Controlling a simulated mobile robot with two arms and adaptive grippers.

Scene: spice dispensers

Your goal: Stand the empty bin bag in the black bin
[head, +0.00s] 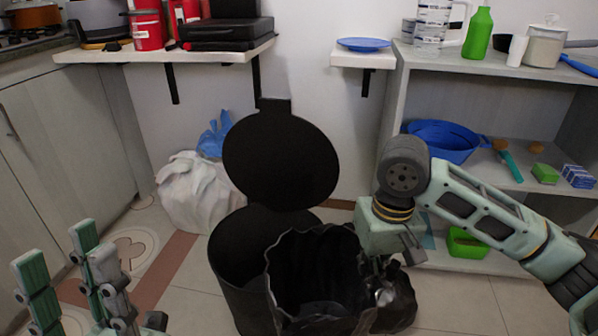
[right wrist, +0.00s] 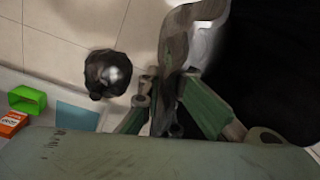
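The black bin (head: 232,285) stands on the floor in the middle of the head view, its round lid (head: 280,160) raised at the back. The empty black bin bag (head: 318,318), mouth open and upward, is in front of and to the right of the bin, overlapping its front rim in the picture. I cannot tell whether they touch. My right gripper (head: 383,268) is at the bag's right rim. In the right wrist view, its fingers (right wrist: 172,110) close around the bag's edge (right wrist: 185,50). My left gripper (head: 65,255) is open and empty at lower left.
A small dark shiny bag (head: 400,300) lies on the floor at right, also in the right wrist view (right wrist: 108,72). A full white bag (head: 195,190) sits left behind the bin. Shelves (head: 480,75) stand at right, and a cabinet (head: 65,140) at left. Floor left of the bin is clear.

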